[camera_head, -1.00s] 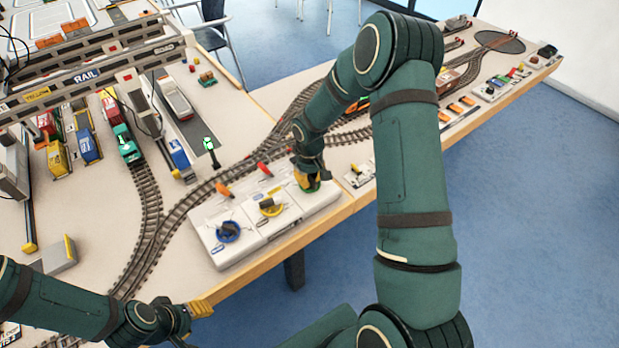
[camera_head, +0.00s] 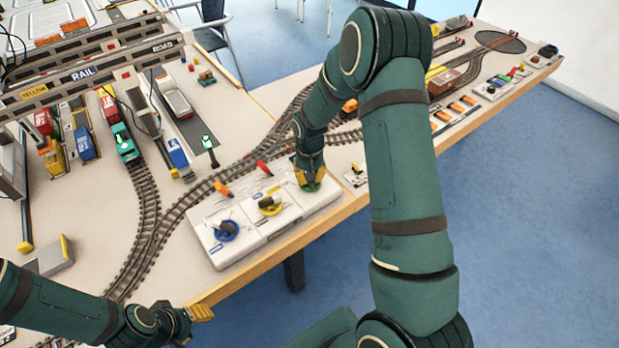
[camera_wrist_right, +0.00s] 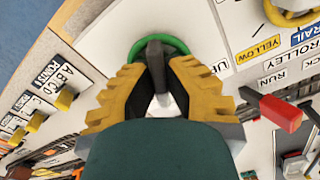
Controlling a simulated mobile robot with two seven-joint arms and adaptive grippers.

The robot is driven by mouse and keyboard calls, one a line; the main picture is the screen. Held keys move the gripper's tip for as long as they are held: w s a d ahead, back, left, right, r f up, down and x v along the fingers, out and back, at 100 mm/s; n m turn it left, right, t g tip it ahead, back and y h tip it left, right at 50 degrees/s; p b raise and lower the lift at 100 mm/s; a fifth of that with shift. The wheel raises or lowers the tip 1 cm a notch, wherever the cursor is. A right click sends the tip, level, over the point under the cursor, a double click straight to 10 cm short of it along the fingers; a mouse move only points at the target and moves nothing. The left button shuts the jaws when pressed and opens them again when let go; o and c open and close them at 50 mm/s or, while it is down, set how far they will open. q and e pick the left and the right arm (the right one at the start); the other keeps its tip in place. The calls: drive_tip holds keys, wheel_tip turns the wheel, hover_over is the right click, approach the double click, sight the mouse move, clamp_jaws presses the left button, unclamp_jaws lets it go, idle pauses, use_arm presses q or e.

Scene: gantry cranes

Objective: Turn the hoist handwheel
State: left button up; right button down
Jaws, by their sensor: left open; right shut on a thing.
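The control panel (camera_head: 250,238) is a white box at the table's front edge with three handwheels. The green handwheel (camera_head: 312,187) is at its right end, and in the right wrist view (camera_wrist_right: 176,44) a green ring with a dark grip bar shows, an "UP" label beside it. My right gripper (camera_head: 308,176) points down over it, its yellow fingers (camera_wrist_right: 157,88) closed on the dark bar. The fingers hide part of the ring. The yellow handwheel (camera_head: 269,206) and blue handwheel (camera_head: 226,232) are free to its left. My left gripper (camera_head: 201,312) is open and empty near the table's front edge.
An orange lever (camera_head: 222,188) and a red lever (camera_head: 264,168) stand behind the handwheels. Rail tracks (camera_head: 152,226) curve behind the panel. The gantry crane (camera_head: 95,72) and several toy vehicles are at the left. Floor is clear at the right.

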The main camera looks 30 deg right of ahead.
drive_tip(key=shift+m, duration=2.1)
drive_tip(key=shift+f, duration=0.1)
drive_tip(key=c, duration=1)
unclamp_jaws()
wheel_tip(320, 180, up, 12)
drive_tip(key=shift+r, duration=0.1)
